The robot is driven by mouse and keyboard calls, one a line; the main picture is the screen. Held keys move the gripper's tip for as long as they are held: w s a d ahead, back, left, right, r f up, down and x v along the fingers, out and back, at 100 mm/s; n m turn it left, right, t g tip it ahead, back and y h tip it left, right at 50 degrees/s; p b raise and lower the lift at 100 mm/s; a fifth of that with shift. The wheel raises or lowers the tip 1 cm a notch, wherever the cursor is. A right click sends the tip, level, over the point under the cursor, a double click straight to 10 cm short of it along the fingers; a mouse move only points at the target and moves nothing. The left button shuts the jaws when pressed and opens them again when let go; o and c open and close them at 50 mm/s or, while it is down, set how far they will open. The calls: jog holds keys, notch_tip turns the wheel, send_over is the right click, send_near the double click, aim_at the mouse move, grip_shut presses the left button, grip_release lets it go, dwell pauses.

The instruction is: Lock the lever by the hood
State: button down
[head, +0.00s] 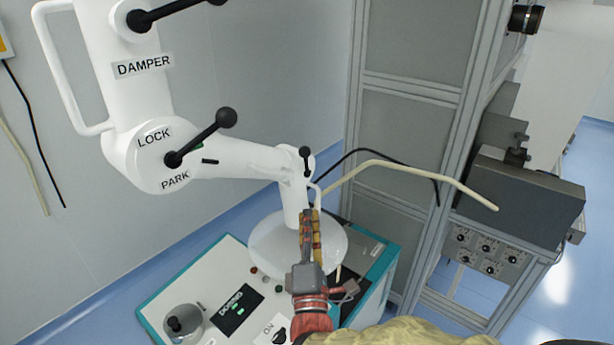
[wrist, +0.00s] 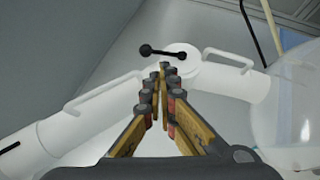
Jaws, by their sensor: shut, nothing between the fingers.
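The white jointed arm ends in a broad white hood (head: 268,243) over the bench; the hood also shows at the right of the wrist view (wrist: 292,95). The lever by the hood (head: 306,158) is small and black with a ball end, on the last joint above the hood. In the wrist view the black lever (wrist: 162,52) lies nearly level across the round white joint cap. My gripper (head: 310,213) is shut and empty, in front of the hood and below the lever. In the wrist view its fingertips (wrist: 163,72) appear just below the lever; I cannot tell whether they touch.
A larger lever (head: 202,136) sits between LOCK and PARK labels on the middle joint; a DAMPER lever (head: 165,11) is above. A beige tube (head: 420,172) and black cable cross at right, before a grey framed cabinet (head: 410,120). The bench (head: 205,275) holds a metal pot (head: 184,322).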

aim_at(307, 162)
jog(key=x, duration=1.4)
jog(key=shift+w+d+r+m+g+p, duration=0.15)
jog(key=shift+m+g+p, duration=0.25)
jog(key=shift+p, duration=0.4)
jog(key=shift+w+d+r+m+g+p, duration=0.1)
jog(key=shift+w+r+m+g+p, duration=0.2)
jog(key=shift+p, duration=0.45)
jog(key=w+d+m+g+p, duration=0.1)
jog(key=m+g+p, duration=0.1)
jog(key=p, duration=0.4)
jog(key=w+d+m+g+p, duration=0.1)
jog(key=w+m+g+p, duration=0.1)
jog(key=g+p, duration=0.2)
jog(key=w+d+m+g+y+p, duration=0.1)
jog(key=m+g+p, duration=0.1)
jog(key=p, duration=0.6)
jog(key=shift+w+d+m+g+p, duration=0.2)
jog(key=shift+d+m+g+p, duration=0.15)
jog(key=shift+g, duration=0.25)
jog(key=shift+r, duration=0.2)
jog(key=shift+r+p, duration=0.7)
jog(key=shift+p, duration=0.3)
